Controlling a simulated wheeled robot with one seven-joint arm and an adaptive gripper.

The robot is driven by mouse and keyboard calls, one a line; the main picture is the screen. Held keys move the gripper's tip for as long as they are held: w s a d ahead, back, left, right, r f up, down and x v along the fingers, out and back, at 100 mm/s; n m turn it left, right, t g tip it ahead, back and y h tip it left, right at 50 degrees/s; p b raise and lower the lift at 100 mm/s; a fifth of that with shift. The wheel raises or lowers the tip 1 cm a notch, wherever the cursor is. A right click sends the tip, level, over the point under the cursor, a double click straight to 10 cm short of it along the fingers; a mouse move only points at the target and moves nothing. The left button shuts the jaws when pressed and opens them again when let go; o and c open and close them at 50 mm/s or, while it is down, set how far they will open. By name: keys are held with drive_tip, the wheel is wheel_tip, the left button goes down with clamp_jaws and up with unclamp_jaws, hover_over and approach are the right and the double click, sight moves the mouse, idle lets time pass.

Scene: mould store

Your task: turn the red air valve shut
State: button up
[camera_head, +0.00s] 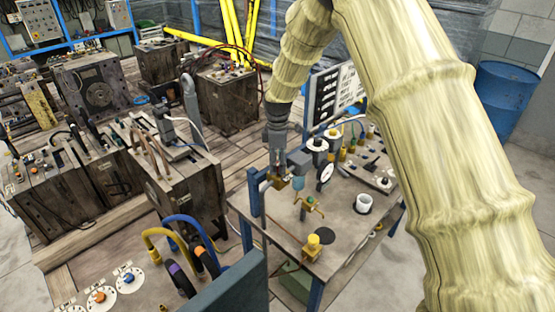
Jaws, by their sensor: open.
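My gripper (278,163) hangs at the end of my arm, pointing down over the back left corner of the grey metal bench (345,222). It is open, its fingers small and dark in this view. A brass-coloured fitting (280,183) sits just below the fingers; I cannot tell whether they touch it. I cannot make out a clearly red valve; it may be hidden by my gripper or too small to tell. A brass tap with a small green part (309,203) stands on the bench to the right of and below my gripper.
A yellow-topped fitting (313,244), a white cup (363,203) and a white dial gauge (325,174) stand on the bench. Wooden-sided mould blocks (172,185) crowd the left. A panel with orange and blue knobs (100,296) is at the lower left. A blue drum (502,95) stands far right.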

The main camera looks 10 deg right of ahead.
drive_tip(key=shift+s+r, duration=0.35)
drive_tip(key=shift+s, duration=0.2)
drive_tip(key=shift+s+r, duration=0.3)
drive_tip(key=shift+s, duration=0.2)
drive_tip(key=shift+s+r, duration=0.2)
drive_tip(key=shift+s, duration=0.05)
drive_tip(key=shift+c, duration=1.3)
drive_tip(key=shift+w+f, duration=0.2)
drive_tip(key=shift+f, duration=0.05)
drive_tip(key=c, duration=0.4)
drive_tip(key=shift+w+f, duration=0.4)
drive_tip(key=shift+w, duration=0.1)
drive_tip(key=c, duration=0.4)
drive_tip(key=shift+s+r, duration=0.1)
drive_tip(key=shift+r, duration=0.05)
drive_tip(key=shift+o, duration=0.2)
